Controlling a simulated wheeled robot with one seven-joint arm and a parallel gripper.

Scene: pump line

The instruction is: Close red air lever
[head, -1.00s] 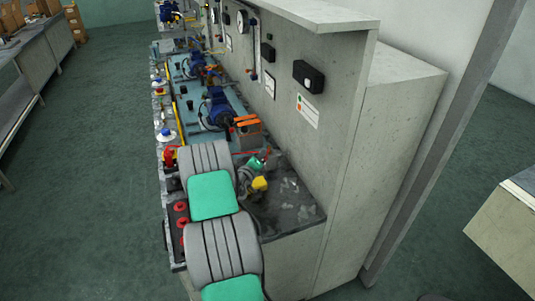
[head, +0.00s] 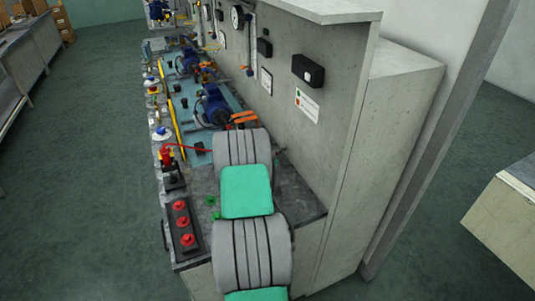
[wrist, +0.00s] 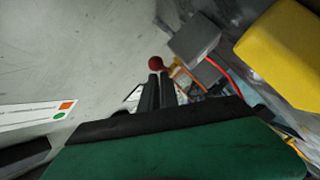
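A dark red ball knob (wrist: 156,64), which looks like the end of the air lever, shows in the wrist view just beyond the tips of my gripper (wrist: 156,82). The gripper's two black fingers lie side by side, nearly together, with nothing seen between them. The knob looks apart from the tips, though its depth is hard to judge. The lever's stem is not clear. In the head view my arm hides the gripper and the lever.
A grey block (wrist: 195,40), a red hose (wrist: 224,68) and a large yellow part (wrist: 285,48) crowd the right of the wrist view. The grey panel (head: 320,145) rises beside the bench. A box with red buttons (head: 182,225) sits at the bench's near left.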

